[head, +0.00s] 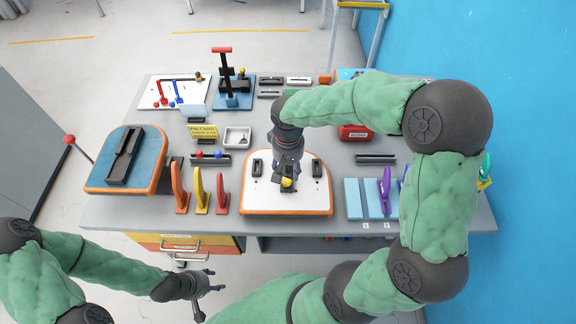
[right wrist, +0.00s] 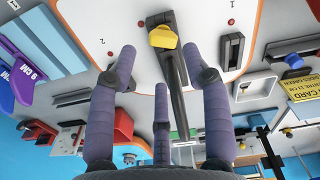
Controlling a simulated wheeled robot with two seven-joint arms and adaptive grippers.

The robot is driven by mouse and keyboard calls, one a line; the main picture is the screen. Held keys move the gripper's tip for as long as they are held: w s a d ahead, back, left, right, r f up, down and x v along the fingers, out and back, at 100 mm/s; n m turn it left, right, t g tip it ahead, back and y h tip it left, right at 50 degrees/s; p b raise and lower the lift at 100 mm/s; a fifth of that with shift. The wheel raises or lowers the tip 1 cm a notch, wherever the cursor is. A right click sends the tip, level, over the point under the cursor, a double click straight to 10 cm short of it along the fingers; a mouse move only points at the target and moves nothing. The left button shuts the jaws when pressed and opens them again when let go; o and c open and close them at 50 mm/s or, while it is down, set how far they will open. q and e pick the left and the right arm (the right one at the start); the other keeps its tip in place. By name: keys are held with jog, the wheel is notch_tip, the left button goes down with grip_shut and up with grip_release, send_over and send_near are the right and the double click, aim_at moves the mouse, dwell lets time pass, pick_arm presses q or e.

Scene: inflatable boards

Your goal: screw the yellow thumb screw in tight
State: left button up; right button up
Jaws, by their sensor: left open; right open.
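The yellow thumb screw (head: 287,184) stands at the middle of a white board with an orange edge (head: 262,208). In the right wrist view the yellow thumb screw (right wrist: 163,37) sits at the end of a dark bar (right wrist: 178,85). My right gripper (head: 288,172) is above the screw and hides part of the board. In its own view the right gripper (right wrist: 161,55) is open, with the screw just beyond and between its spread fingertips, apparently untouched. My left gripper (head: 210,288) is open and empty, low in front of the table.
Red, orange and yellow upright pieces (head: 201,192) stand left of the board. A blue inflatable board (head: 105,165) lies far left. A small white tray (head: 237,138) and a yellow card (head: 203,132) lie behind.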

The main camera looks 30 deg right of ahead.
jog(key=shift+n, duration=0.8)
jog(key=shift+p, duration=0.3)
jog(key=shift+r+n+p, duration=0.1)
jog(key=shift+n+p, duration=0.3)
jog(key=shift+n, duration=0.5)
jog(key=shift+w+n+p, duration=0.1)
jog(key=shift+n+p, duration=0.25)
jog(key=shift+n, duration=0.75)
jog(key=shift+n+p, duration=0.5)
jog(key=shift+n, duration=0.3)
jog(key=shift+n+p, duration=0.55)
jog(key=shift+n, duration=0.65)
